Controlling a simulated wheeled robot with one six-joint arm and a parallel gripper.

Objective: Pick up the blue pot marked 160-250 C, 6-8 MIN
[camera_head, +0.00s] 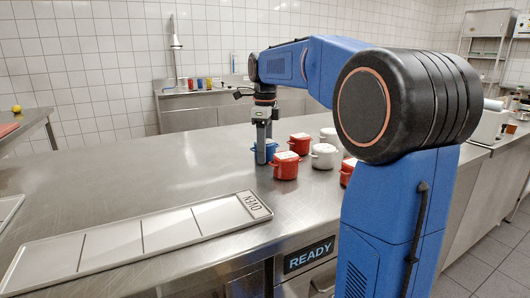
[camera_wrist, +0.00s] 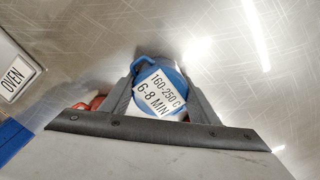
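The blue pot (camera_wrist: 172,71) has a white lid label that reads 160-250 C, 6-8 MIN. In the wrist view it sits between the two fingers of my gripper (camera_wrist: 162,88), with a blue loop handle at its upper left. In the head view the blue pot (camera_head: 271,151) is on the steel counter, partly hidden behind a finger. My gripper (camera_head: 262,147) points straight down, with its fingers around the pot at its height. I cannot tell whether both fingers touch its sides, or whether the pot is lifted at all.
Red pots (camera_head: 285,166) and white pots (camera_head: 323,156) stand close on the right. A tray marked OVEN (camera_head: 168,232) lies at the front left of the counter. A READY sign (camera_head: 309,255) is on the counter's front.

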